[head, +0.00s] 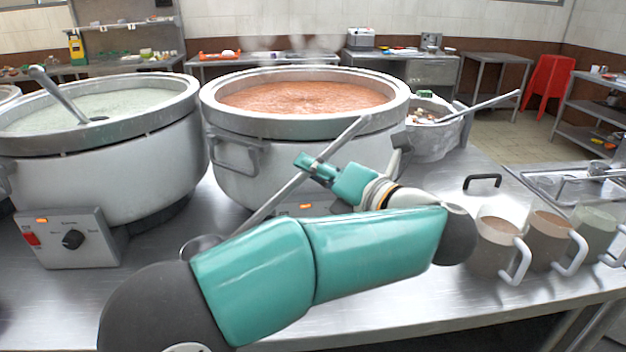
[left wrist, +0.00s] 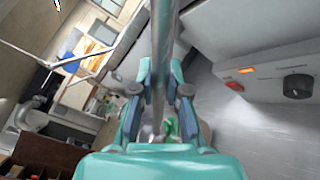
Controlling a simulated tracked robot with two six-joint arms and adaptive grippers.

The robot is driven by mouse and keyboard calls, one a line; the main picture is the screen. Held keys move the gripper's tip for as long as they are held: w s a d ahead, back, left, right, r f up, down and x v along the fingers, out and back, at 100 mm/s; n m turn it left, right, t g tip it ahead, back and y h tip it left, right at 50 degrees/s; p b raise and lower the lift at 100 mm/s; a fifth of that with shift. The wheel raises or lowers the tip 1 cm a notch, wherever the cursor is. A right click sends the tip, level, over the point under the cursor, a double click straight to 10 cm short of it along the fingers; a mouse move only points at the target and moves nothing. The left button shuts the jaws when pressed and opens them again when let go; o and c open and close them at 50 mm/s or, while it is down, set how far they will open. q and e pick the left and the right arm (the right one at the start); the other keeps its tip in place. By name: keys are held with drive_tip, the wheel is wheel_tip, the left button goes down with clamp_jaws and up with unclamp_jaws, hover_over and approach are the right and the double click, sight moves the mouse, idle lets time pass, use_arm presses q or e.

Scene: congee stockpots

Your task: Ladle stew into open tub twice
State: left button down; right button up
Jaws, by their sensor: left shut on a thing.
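My left gripper (head: 309,166) is shut on the steel handle of a ladle (head: 268,206), in front of the middle stockpot. The ladle slants down to the left; its bowl (head: 200,246) is low near the counter, partly hidden by my arm. In the left wrist view the handle (left wrist: 162,30) runs between the fingers (left wrist: 160,85). The middle stockpot (head: 225,130) holds orange-red stew (head: 300,97), steaming. Tubs with white handles stand at the right: two brownish ones (head: 494,250) (head: 546,240) and a paler one (head: 597,225). I cannot tell which is open. My right gripper is out of view.
A left stockpot (head: 150,150) holds pale congee with a ladle (head: 58,94) in it. A smaller pot (head: 435,140) with another ladle (head: 485,106) stands right of the stew. A black handle (head: 482,182) shows near the tubs. The front counter (head: 400,310) is bare.

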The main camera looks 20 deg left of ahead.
use_arm(q)
drive_tip(key=shift+r, duration=0.35)
drive_tip(key=shift+f+b, duration=0.1)
drive_tip(key=shift+b, duration=0.5)
drive_tip(key=shift+r, duration=0.2)
wheel_tip(320, 180, up, 5)
drive_tip(key=p, duration=0.3)
drive_tip(key=shift+f, duration=0.1)
